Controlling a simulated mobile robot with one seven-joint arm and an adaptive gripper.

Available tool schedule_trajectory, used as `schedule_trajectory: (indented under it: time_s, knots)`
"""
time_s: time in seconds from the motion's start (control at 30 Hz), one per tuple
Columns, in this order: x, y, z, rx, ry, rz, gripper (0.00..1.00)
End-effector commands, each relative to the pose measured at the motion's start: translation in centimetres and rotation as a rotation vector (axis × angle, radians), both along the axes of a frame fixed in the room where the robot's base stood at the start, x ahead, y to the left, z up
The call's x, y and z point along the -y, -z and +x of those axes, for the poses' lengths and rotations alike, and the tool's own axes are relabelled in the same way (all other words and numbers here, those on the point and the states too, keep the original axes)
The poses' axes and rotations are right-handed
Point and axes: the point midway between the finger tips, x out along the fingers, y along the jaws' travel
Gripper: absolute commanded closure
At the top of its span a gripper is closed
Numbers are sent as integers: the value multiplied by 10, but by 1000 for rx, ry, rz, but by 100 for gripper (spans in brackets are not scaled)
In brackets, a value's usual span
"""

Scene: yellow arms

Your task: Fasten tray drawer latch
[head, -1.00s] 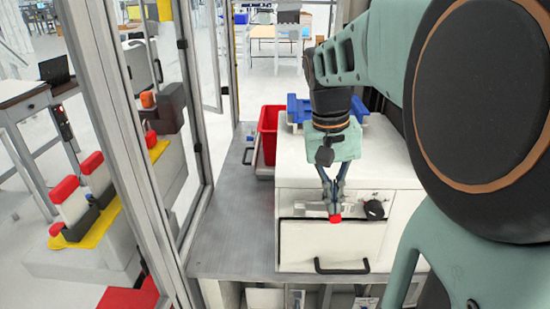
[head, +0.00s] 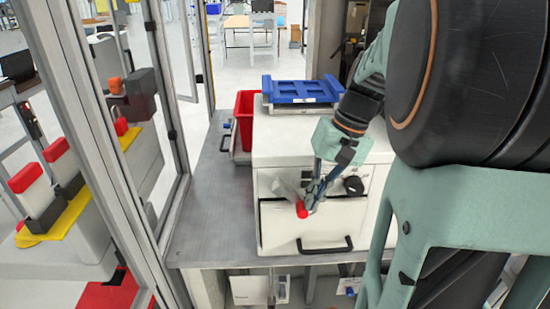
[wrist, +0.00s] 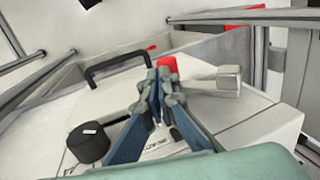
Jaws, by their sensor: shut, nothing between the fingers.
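The white drawer unit (head: 263,185) stands on the grey bench. Its lower drawer front (head: 280,226) carries a black bar handle (head: 325,246); the handle also shows in the wrist view (wrist: 118,64). Dark gaps edge the drawer front; I cannot tell whether it is fully in. The latch has a metal part (wrist: 222,82) and a red end (head: 301,209), which also shows in the wrist view (wrist: 167,64). My gripper (head: 306,203) is shut and empty, its fingertips right by the red end, partly covering the latch. Contact is unclear.
A black knob (head: 353,185) sits right of my gripper. A blue tray (head: 303,89) lies on top of the unit, and a red bin (head: 246,117) stands behind left. Bare bench (head: 210,220) lies left of the unit, beside a metal-framed partition.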

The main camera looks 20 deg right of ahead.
Motion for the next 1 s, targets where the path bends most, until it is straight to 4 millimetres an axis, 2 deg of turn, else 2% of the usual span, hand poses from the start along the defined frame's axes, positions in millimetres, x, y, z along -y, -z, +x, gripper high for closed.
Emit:
schedule_trajectory:
  time_s: [0.1,0.3,1.0]
  knots:
    - [-2,10,1,-1,0,0,100]
    - [-5,19,1,35,4,134,100]
    - [-11,24,3,36,0,127,100]
